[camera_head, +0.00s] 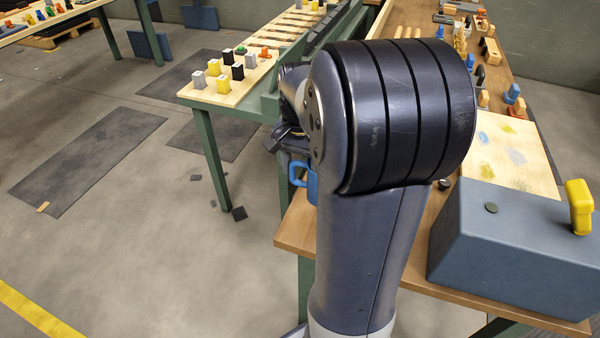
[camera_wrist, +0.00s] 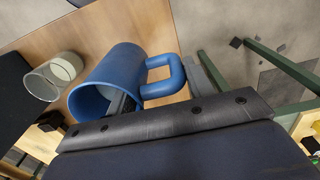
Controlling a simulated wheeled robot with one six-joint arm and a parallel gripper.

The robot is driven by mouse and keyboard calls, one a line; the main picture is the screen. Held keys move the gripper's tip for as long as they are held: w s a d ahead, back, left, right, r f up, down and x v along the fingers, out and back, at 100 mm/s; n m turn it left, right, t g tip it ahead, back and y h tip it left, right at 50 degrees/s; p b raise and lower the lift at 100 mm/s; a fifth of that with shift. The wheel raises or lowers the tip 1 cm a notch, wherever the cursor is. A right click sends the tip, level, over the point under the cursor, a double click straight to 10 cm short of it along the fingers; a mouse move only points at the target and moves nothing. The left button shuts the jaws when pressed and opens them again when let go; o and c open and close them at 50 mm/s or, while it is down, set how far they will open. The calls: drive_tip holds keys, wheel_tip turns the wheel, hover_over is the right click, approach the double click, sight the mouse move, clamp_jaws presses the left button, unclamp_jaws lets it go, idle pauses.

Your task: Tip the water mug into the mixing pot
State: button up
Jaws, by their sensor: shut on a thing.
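The blue mug (camera_wrist: 112,75) is in the wrist view, its open mouth turned toward the lower left. Its blue handle (camera_wrist: 174,78) points right, toward my gripper (camera_wrist: 165,90). My gripper is shut on the mug, with dark fingers near the handle and the mouth. In the head view a bit of blue mug (camera_head: 309,182) shows beside my arm, which hides the rest. A pale round vessel (camera_wrist: 66,66) stands left of the mug in the wrist view. I cannot tell whether it is the mixing pot.
A wooden bench top (camera_head: 300,232) lies below my arm, with a large blue-grey block (camera_head: 520,245) at right. Blocks crowd the far bench (camera_head: 505,60). Another green-legged table (camera_head: 210,92) holds several small blocks. The floor at left is open, with dark mats (camera_head: 90,160).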

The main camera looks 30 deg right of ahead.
drive_tip(key=shift+r, duration=0.6)
drive_tip(key=shift+s+d+r+p, duration=0.15)
drive_tip(key=shift+d+r+p, duration=0.15)
drive_tip(key=shift+p, duration=0.2)
drive_tip(key=s+d+r+m+p, duration=0.2)
drive_tip(key=s+d+m+p, duration=0.6)
drive_tip(key=p, duration=0.5)
drive_tip(key=shift+s+d+m, duration=0.4)
drive_tip(key=shift+s+m, duration=0.1)
drive_tip(key=shift+s, duration=0.2)
